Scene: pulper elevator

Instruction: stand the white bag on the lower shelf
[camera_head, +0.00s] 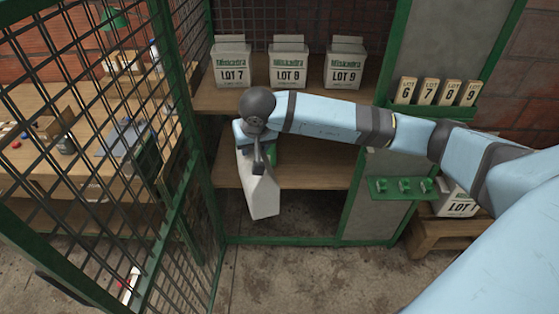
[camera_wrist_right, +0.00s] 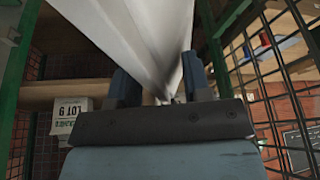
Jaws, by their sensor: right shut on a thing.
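The white bag (camera_head: 260,188) hangs from my right gripper (camera_head: 258,158), in front of the lower shelf (camera_head: 310,168) in the head view. The bag is tilted, and its lower end reaches below the shelf's front edge. In the right wrist view the bag (camera_wrist_right: 130,35) fills the upper middle, and its gathered part lies between the two fingers of my right gripper (camera_wrist_right: 168,92). The gripper is shut on the bag. My arm hides part of the shelf and the bag's top. My left gripper is in neither view.
Bags marked LOT 7 (camera_head: 233,64), LOT 8 (camera_head: 289,64) and LOT 9 (camera_head: 344,65) stand on the upper shelf (camera_head: 215,98). The visible lower shelf is largely bare. A green mesh gate (camera_head: 165,180) is close on the left. A LOT 1 bag (camera_head: 457,203) sits on a low stand (camera_head: 440,232).

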